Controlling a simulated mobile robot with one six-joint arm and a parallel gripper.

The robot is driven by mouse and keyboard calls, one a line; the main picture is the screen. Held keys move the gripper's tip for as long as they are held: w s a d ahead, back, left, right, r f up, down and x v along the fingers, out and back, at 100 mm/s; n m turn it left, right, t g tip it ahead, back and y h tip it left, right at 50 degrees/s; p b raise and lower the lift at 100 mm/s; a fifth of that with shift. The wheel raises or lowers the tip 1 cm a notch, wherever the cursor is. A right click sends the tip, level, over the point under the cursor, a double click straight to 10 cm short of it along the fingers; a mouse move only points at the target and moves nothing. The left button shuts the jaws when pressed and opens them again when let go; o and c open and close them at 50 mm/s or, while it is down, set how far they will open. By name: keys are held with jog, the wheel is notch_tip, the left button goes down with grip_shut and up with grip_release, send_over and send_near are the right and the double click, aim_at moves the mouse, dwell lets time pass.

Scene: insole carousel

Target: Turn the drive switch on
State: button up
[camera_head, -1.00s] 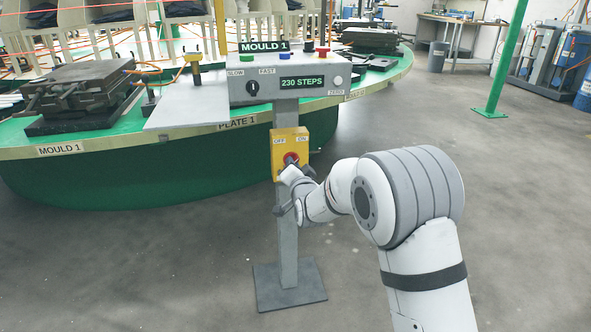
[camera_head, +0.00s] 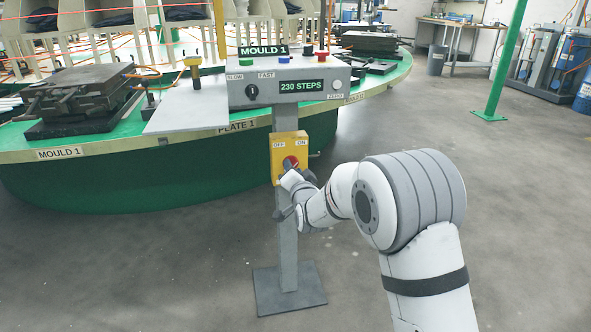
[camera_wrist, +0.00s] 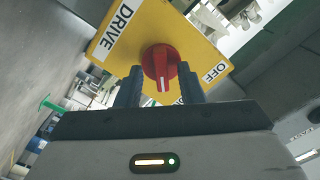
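The drive switch is a red knob (camera_head: 291,161) on a yellow box (camera_head: 276,160) on the grey post, with OFF at its upper left and ON at its upper right. In the wrist view the red knob (camera_wrist: 160,66) shows above and between my fingertips, with a white mark on its lower end, toward my gripper. The yellow plate (camera_wrist: 185,35) shows the words DRIVE and OFF. My gripper (camera_wrist: 160,88) has its two dark fingers apart, one on each side of the knob's lower end. Whether they touch it is unclear. My gripper (camera_head: 292,174) partly covers the box's lower part in the head view.
Above the box is a grey control panel (camera_head: 315,88) with a 230 STEPS display, a speed dial and coloured buttons. Behind it is the green round carousel (camera_head: 100,180) with moulds. A grey base plate (camera_head: 290,303) carries the post. Open floor lies right.

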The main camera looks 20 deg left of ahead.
jog(key=p+v, duration=0.1)
jog(key=v, duration=0.6)
jog(key=shift+s+d+r+p, duration=0.1)
jog(key=shift+r+p, duration=0.05)
jog(key=shift+p, duration=0.15)
jog(key=s+d+r+n+g+h+p, duration=0.1)
jog(key=s+d+r+g+h+p, duration=0.15)
jog(key=d+r+p, duration=0.65)
jog(key=s+d+r+g+h+p, duration=0.2)
jog(key=s+d+r+h+p, duration=0.15)
jog(key=d+r+p, duration=0.65)
jog(key=s+d+r+n+g+h+p, duration=0.1)
jog(key=s+d+r+g+p, duration=0.3)
jog(key=s+d, duration=0.5)
jog(key=s+d+r+g+h+p, duration=0.2)
jog(key=s+d+r+p, duration=0.6)
jog(key=s, duration=0.8)
jog(key=shift+d+r+n+g+h+p, duration=0.35)
jog(key=shift+d+r+g, duration=0.3)
jog(key=shift+d+g, duration=0.4)
jog(key=shift+s, duration=0.1)
